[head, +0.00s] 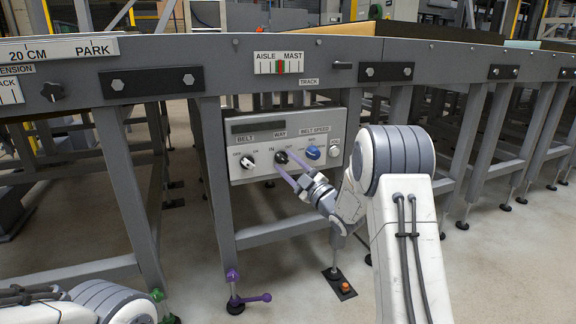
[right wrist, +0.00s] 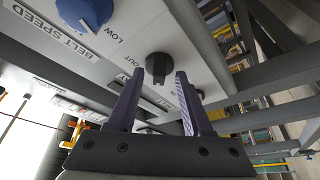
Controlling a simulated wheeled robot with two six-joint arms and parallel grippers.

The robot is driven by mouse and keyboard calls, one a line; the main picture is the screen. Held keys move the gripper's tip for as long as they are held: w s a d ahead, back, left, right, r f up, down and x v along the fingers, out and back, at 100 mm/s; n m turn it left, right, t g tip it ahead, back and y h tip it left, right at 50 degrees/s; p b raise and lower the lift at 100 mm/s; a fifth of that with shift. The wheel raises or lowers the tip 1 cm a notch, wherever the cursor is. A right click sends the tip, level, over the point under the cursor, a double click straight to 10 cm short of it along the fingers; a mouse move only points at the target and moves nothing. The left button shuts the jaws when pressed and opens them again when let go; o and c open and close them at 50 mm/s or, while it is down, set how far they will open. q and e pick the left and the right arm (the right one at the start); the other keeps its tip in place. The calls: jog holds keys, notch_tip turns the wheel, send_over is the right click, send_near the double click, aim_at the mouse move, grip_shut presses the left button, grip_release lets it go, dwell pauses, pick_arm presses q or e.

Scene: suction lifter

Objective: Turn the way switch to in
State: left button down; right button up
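The way switch (head: 281,157) is a small black knob under the WAY label on the grey control box (head: 256,176), with IN marked to its left and OUT to its right. In the right wrist view the way switch (right wrist: 158,66) shows just ahead of and between the fingertips, with OUT beside it. My right gripper (head: 284,164) has purple fingers and is open at the switch. In its wrist view the fingers (right wrist: 158,78) stand apart with a gap on both sides of the knob; I see no contact. Its exact pointing is unclear. My left gripper is out of view.
The belt knob (head: 247,162) is left of the way switch and the blue belt speed knob (head: 313,152) is right of it. The conveyor frame rail (head: 225,70) runs above the box. A frame leg (head: 217,190) stands at the box's left side.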

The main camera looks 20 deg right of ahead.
jog(key=shift+s+d+f, duration=0.1)
jog(key=shift+s+d, duration=0.1)
jog(key=shift+s, duration=0.2)
jog(key=p+v, duration=0.3)
jog(key=v, duration=0.6)
jog(key=shift+s+f, duration=0.15)
jog(key=shift+s, duration=0.15)
jog(key=shift+a, duration=0.1)
